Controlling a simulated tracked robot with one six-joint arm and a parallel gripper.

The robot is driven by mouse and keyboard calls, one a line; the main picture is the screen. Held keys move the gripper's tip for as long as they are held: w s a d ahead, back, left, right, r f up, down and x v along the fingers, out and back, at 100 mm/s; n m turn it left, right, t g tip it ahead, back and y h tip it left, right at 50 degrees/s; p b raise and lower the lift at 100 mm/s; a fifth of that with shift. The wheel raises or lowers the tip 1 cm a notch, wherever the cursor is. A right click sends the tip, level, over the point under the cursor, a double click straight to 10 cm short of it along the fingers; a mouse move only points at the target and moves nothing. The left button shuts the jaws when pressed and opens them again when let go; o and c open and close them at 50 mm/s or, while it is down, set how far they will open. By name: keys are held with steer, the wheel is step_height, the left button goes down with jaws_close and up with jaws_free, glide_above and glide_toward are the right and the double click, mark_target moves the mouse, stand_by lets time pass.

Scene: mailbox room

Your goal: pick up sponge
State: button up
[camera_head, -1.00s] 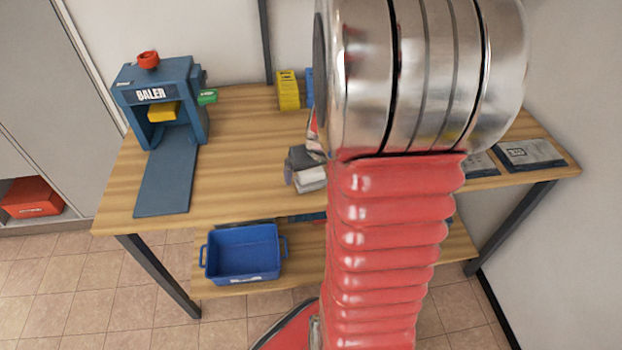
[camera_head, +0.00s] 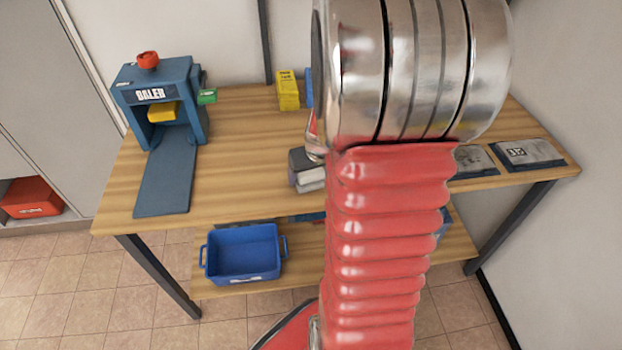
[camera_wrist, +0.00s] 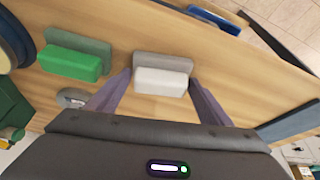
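A sponge with a white part (camera_wrist: 161,80) and a grey part lies on the wooden table, between my fingers in the wrist view. It also shows as a small pale block in the head view (camera_head: 312,181), left of my arm and partly hidden. My gripper (camera_wrist: 160,77) is open, with one finger on each side of the white part. The fingertips look very near its ends; I cannot tell if they touch.
A blue baler (camera_head: 160,95) stands at the table's left. Grey plates (camera_head: 528,154) lie at the right end. A blue bin (camera_head: 243,253) sits on the lower shelf. The table (camera_head: 240,190) is clear between baler and sponge.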

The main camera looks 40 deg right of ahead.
steer(key=c, duration=0.7)
steer(key=shift+o, duration=0.2)
steer(key=shift+r, duration=0.1)
step_height(320, 180, up, 10)
steer(key=shift+f, duration=0.1)
stand_by(0.4)
steer(key=o, duration=0.4)
steer(key=c, duration=0.3)
